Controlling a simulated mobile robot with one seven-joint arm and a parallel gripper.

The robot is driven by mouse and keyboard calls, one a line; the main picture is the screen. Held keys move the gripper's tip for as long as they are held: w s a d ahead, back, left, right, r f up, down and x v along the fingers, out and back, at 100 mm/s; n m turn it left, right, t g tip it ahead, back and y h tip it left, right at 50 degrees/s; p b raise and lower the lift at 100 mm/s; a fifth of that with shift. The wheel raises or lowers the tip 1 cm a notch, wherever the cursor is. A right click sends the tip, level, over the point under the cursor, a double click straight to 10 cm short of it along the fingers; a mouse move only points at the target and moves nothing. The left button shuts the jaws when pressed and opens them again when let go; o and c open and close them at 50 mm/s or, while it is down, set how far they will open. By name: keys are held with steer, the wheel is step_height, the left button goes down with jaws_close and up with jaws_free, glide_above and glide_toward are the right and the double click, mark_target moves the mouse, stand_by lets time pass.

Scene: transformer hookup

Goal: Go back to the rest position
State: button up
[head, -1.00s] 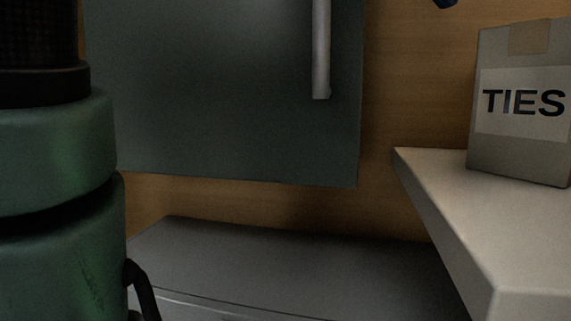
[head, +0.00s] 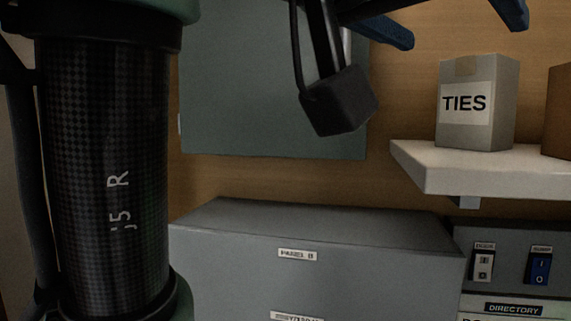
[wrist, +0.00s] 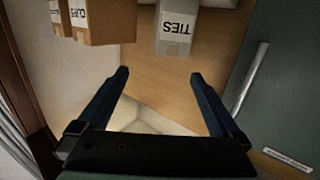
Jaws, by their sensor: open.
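My gripper (head: 465,34) shows at the top of the head view, its two blue fingers spread apart in front of the wood wall. In the wrist view the gripper (wrist: 160,76) is open, with nothing between its fingertips. A black block-shaped part with a cable hangs from my arm in front of the green-grey cabinet. My dark, patterned arm link fills the left of the head view.
A grey TIES box (head: 478,105) stands on a white shelf (head: 430,170), beside a brown box (head: 560,110). A green-grey cabinet (head: 230,110) hangs above a grey labelled panel box (head: 225,255). Two switches (head: 483,262) (head: 539,266) sit at right.

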steer(key=a+f+n+t+y+b, duration=0.6)
steer(key=a+f+n+t+y, duration=0.3)
steer(key=f+t, duration=0.4)
steer(key=s+a+f+n+t+y+b, duration=0.1)
steer(key=s+a+t+y, duration=0.2)
steer(key=s+y, duration=0.1)
steer(key=shift+s+a+f+t, duration=0.15)
steer(key=shift+s+a+t, duration=0.15)
steer(key=shift+s, duration=0.1)
stand_by(0.4)
